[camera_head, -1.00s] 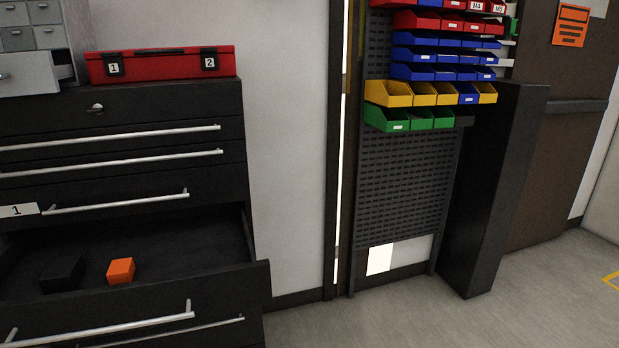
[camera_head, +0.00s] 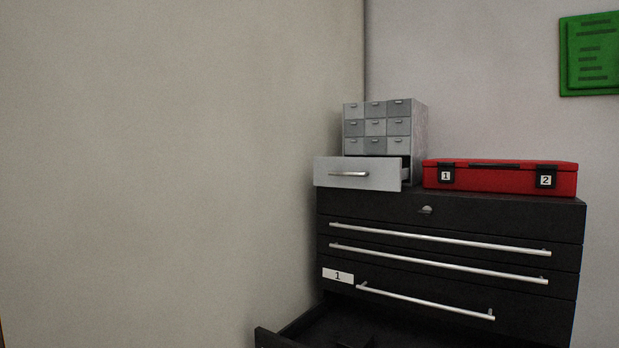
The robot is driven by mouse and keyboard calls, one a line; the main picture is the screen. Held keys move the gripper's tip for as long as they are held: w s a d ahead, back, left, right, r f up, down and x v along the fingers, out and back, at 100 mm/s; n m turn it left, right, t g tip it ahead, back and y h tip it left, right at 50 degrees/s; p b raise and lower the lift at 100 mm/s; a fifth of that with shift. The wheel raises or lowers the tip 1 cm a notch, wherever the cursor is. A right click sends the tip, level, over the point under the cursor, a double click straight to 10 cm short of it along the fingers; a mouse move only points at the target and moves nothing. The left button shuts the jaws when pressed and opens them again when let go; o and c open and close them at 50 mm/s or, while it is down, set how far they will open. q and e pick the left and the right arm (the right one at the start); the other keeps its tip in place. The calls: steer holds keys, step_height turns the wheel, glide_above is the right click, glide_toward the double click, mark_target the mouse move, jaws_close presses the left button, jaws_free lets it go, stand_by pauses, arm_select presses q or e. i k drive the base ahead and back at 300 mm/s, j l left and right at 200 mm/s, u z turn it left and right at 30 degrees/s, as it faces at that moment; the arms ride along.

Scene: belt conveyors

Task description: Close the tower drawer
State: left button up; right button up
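A small grey drawer tower (camera_head: 420,125) stands on top of a black tool cabinet. It has rows of small drawers, and its wide bottom drawer (camera_head: 330,174) is pulled out toward me. That drawer has a silver bar handle (camera_head: 349,174) on its light grey front. The inside of the drawer shows only as a thin dark gap behind the front. Neither of my grippers is in view.
A red case (camera_head: 500,176) sits beside the tower. A bare wall (camera_head: 180,170) rises close on the left. A green sign (camera_head: 590,55) hangs at right.

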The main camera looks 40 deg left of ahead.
mark_target(387, 174)
steer(key=u, duration=0.85)
